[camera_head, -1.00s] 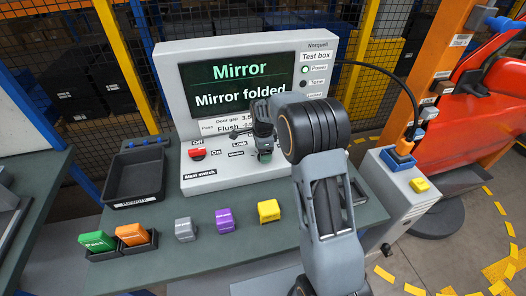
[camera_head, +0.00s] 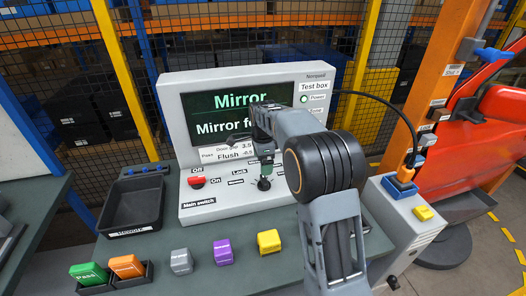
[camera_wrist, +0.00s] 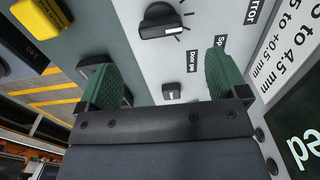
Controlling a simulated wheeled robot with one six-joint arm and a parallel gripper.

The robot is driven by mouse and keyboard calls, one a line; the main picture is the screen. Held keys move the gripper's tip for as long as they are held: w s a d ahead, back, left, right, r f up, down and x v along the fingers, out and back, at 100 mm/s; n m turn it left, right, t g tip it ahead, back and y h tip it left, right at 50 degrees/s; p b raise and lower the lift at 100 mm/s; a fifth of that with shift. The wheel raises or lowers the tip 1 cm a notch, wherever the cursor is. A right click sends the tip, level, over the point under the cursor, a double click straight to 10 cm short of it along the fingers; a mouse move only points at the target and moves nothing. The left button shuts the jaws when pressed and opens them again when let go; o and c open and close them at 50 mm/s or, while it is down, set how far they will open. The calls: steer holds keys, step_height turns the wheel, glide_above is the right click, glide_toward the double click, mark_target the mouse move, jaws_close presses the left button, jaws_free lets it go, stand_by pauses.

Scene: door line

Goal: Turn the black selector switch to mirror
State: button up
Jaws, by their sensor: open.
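The black selector switch (camera_head: 264,184) is on the sloping front panel of the test box, just below my gripper (camera_head: 266,163) in the head view. In the wrist view the black knob (camera_wrist: 160,20) shows at the top, with a white pointer line on its lower side. Labels beside it include "Mirror", partly cut off. My gripper (camera_wrist: 162,80) is open, its green fingers apart and empty, and the knob lies beyond the fingertips, not between them. The screen (camera_head: 235,114) reads "Mirror", with a second line partly hidden by my arm.
The red main switch (camera_head: 197,182) is left of the selector. A small dark fitting (camera_wrist: 171,91) shows between the fingers. A black tray (camera_head: 136,208), and grey (camera_head: 181,262), purple (camera_head: 222,252) and yellow (camera_head: 269,241) blocks are on the bench. A cable runs right of the box.

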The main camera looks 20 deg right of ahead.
steer(key=shift+r, duration=2.35)
steer(key=s+f+n+t, duration=0.1)
steer(key=s+n+t, duration=0.3)
steer(key=s+n, duration=1.4)
steer(key=shift+s+f, duration=0.15)
steer(key=shift+s, duration=3.65)
steer(key=shift+d, duration=0.1)
steer(key=shift+c, duration=0.4)
